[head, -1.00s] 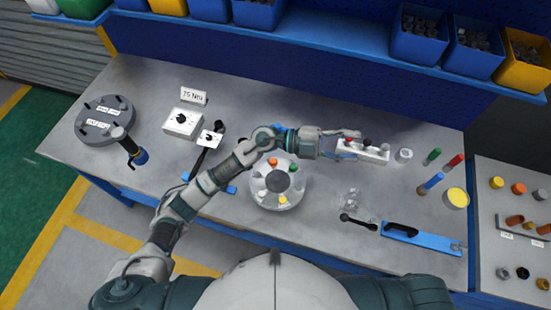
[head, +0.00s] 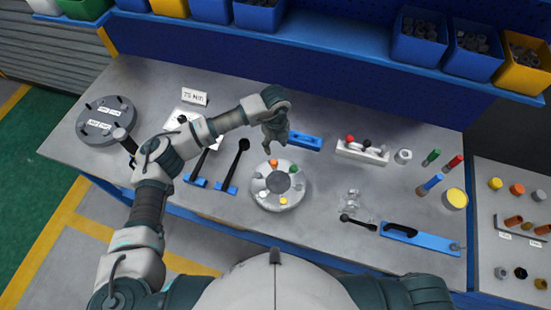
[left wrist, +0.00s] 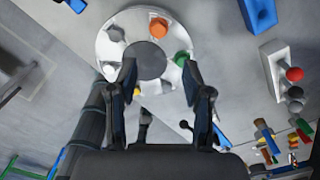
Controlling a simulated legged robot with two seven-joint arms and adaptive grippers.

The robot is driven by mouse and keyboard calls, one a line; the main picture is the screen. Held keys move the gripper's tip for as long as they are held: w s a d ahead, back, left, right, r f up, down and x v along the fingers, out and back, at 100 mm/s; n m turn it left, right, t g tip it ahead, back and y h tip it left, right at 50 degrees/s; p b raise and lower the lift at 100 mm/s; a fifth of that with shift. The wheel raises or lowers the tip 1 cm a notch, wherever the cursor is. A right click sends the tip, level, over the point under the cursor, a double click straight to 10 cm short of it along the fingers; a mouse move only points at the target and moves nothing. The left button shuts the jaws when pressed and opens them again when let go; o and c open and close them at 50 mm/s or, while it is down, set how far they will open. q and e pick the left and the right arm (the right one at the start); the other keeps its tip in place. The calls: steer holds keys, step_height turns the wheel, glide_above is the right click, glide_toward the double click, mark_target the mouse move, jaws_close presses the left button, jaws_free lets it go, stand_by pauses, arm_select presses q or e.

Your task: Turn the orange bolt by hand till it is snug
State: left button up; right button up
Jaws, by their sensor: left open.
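The round flanged shell (head: 260,199) sits on the bench with a dark centre and several coloured bolts around its ring. The orange bolt (head: 273,163) stands at its far side; in the left wrist view the orange bolt (left wrist: 158,27) is at the top of the ring. A green bolt (head: 293,168) and a yellow bolt (head: 283,201) are on the same ring. My left gripper (head: 275,149) points down just behind the orange bolt. In the left wrist view its fingers (left wrist: 161,72) are apart and empty, with the orange bolt beyond the tips. My right gripper is out of view.
A white block with coloured knobs (head: 362,152) and a blue holder (head: 303,141) stand behind and right of the shell. Black-handled tools (head: 236,164) lie to the left. A blue tray (head: 421,239) lies front right. Bench left of the shell's front is clear.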

mark_target(275, 162)
arm_select(q)
step_height(275, 162, down, 11)
steer(key=shift+a+r+p, duration=0.1)
steer(key=shift+r+p, duration=0.05)
steer(key=shift+p, duration=0.4)
jaws_close()
